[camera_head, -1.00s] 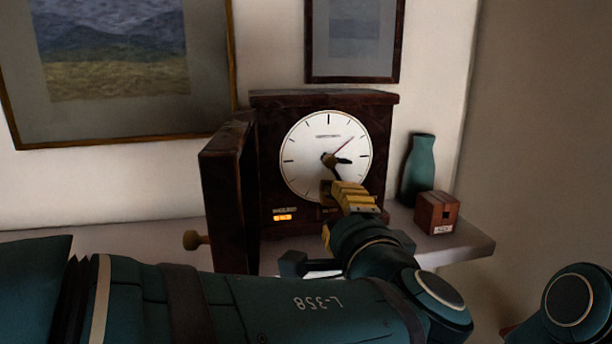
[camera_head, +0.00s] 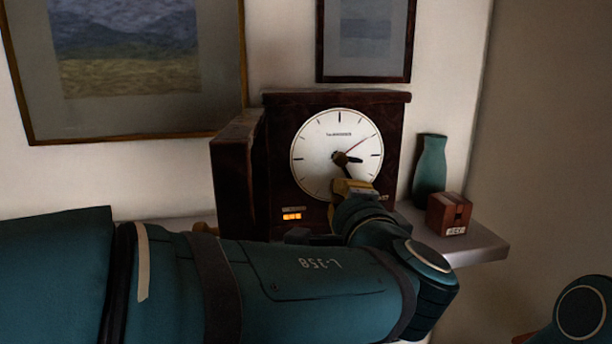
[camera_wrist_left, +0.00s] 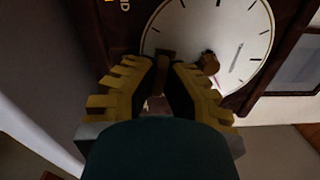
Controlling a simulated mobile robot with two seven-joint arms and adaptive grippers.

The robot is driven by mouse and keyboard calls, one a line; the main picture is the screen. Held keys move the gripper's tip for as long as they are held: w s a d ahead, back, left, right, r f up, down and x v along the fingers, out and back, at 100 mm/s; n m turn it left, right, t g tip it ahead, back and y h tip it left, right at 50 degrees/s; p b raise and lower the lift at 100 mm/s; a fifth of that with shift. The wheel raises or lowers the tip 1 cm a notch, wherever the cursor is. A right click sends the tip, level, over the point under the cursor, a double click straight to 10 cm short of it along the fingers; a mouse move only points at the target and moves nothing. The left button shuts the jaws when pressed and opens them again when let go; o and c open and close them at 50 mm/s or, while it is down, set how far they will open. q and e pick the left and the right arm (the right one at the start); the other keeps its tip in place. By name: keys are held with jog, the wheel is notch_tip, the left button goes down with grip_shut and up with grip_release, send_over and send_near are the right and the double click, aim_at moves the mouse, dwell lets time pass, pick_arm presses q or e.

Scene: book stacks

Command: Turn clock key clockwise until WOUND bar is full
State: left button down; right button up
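The clock (camera_head: 394,130) is a dark wooden case with a white dial (camera_head: 335,125), standing on a shelf. A small orange display (camera_head: 292,216) is lit at its lower left; its fill is too small to read. My left gripper (camera_head: 347,186), with yellow fingers, is at the lower part of the dial. In the left wrist view, its fingertips lie on either side of a brown key-like piece (camera_wrist_left: 166,64) in front of the dial. I cannot tell whether they press on it. The dial's brass hub (camera_wrist_left: 209,63) is right of the fingers. My right gripper is out of view.
The clock's dark door (camera_head: 232,180) stands open at the left. A teal vase (camera_head: 430,170) and a small wooden box (camera_head: 449,214) stand to the right on the shelf (camera_head: 480,248). Framed pictures hang behind. My right arm shows at lower right.

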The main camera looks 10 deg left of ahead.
pick_arm(q)
jog(key=shift+b, duration=0.35)
dwell(0.3)
jog(key=shift+w+a, duration=0.1)
jog(key=shift+r+m+p, duration=0.1)
jog(key=shift+m+p, duration=1.7)
jog(key=shift+m, duration=0.1)
jog(key=shift+m+p, duration=0.35)
jog(key=shift+m, duration=1.75)
